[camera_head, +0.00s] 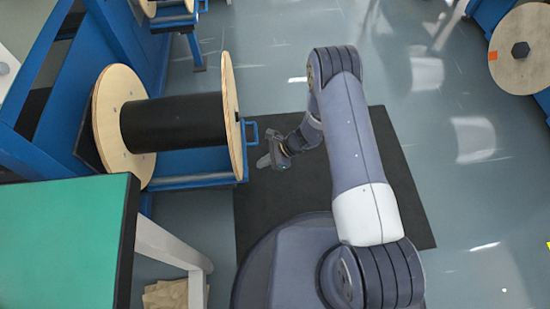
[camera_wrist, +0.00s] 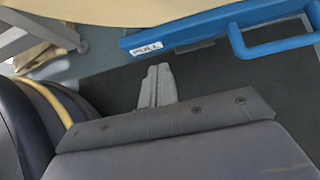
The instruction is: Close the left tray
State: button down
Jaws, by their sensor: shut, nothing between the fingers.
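The left tray (camera_head: 190,181) is blue and carries a large cable spool with wooden flanges (camera_head: 121,120) and a black core. It reaches out from the blue machine frame toward my arm. Its blue handle (camera_head: 252,133) is on the end facing my arm. In the wrist view the tray's front face (camera_wrist: 178,33) has a white PULL label, and the handle (camera_wrist: 277,47) is at the upper right. My gripper (camera_head: 263,162) is just right of the tray front, below the handle in the picture. Its fingers (camera_wrist: 157,70) are together and empty, and appear apart from the tray.
A green-topped table (camera_head: 60,240) with a white leg stands at the lower left. A brown bag-like object (camera_head: 165,294) lies beneath it. A dark mat (camera_head: 395,165) lies under my arm. Another spool (camera_head: 522,50) is at the upper right. The floor between is clear.

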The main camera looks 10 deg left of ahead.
jog(key=shift+s+a+r, duration=0.1)
jog(key=shift+s+a, duration=0.05)
jog(key=shift+a, duration=0.6)
jog(key=shift+s+a+r, duration=0.1)
jog(key=shift+s+a, duration=0.05)
jog(key=shift+a, duration=0.55)
jog(key=shift+f+b, duration=0.1)
jog(key=shift+b, duration=0.2)
jog(key=a+b, duration=0.1)
jog(key=a, duration=0.1)
jog(key=s+a+b, duration=0.1)
jog(key=a, duration=0.1)
jog(key=shift+a, duration=0.4)
